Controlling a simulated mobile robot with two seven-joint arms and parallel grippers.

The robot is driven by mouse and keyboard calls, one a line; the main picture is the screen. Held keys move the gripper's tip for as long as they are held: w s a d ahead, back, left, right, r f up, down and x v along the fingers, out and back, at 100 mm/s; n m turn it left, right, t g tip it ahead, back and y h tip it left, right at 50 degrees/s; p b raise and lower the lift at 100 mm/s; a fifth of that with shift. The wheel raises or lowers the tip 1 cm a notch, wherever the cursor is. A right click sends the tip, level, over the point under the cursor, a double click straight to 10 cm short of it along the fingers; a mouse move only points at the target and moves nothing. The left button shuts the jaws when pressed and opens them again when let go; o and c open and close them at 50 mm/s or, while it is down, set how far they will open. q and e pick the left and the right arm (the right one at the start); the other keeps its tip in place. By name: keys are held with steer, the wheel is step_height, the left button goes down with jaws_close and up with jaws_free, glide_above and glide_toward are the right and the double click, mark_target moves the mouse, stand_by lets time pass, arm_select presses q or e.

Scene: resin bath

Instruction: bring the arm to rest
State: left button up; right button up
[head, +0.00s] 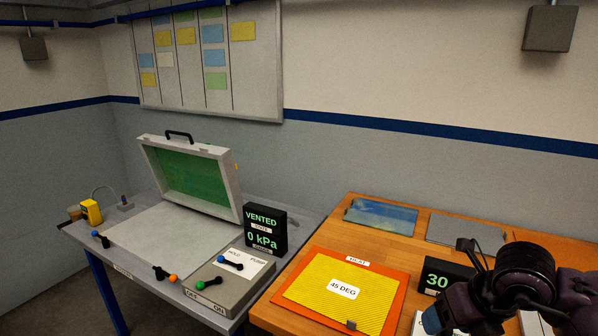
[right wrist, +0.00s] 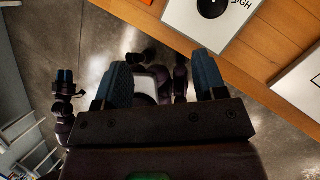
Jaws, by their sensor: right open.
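My right arm comes in at the lower right of the head view, over the front right of the wooden bench (head: 262,314). Its gripper (head: 436,320) is partly cut off by the bottom edge there. In the right wrist view the two blue-grey fingers of the right gripper (right wrist: 165,82) stand apart with nothing held between them. Beyond them are the floor and dark parts of my own body.
A yellow heat mat (head: 308,285) with an orange border lies on the wooden bench, beside a black "30" display (head: 437,281). A blue sheet (head: 380,216) lies behind. On the grey table (head: 160,289) stand an open green-lined lid (head: 190,175) and a "VENTED" display (head: 265,231).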

steer(key=s+a+r+m+t+y, duration=0.2)
steer(key=a+r+y, duration=0.2)
steer(key=a+y, duration=0.3)
steer(key=s+a+r+m+t+y, duration=0.2)
steer(key=a+r+t+y, duration=0.15)
steer(key=a+y, duration=0.3)
steer(key=w+d+r+m+t+h, duration=0.2)
steer(key=d+m+t+h, duration=0.45)
steer(key=m+t, duration=0.6)
steer(key=s+d+f+m+g+h, duration=0.4)
steer(key=d+f+m+g+h, duration=0.3)
steer(key=d+f+m+h, duration=0.6)
steer(key=s+a+f+m+g+y, duration=0.1)
steer(key=s+a+f+m+g, duration=0.2)
steer(key=s+f+g, duration=0.4)
steer(key=s+a+f+m+g+y, duration=0.25)
steer(key=s+f+m+g, duration=0.2)
steer(key=s+f, duration=0.35)
steer(key=w+f+n+t, duration=0.1)
steer(key=w+f+t, duration=0.5)
steer(key=f, duration=0.3)
steer(key=shift+a+n+t, duration=0.3)
steer(key=shift+a+t, duration=0.1)
steer(key=shift+t, duration=0.45)
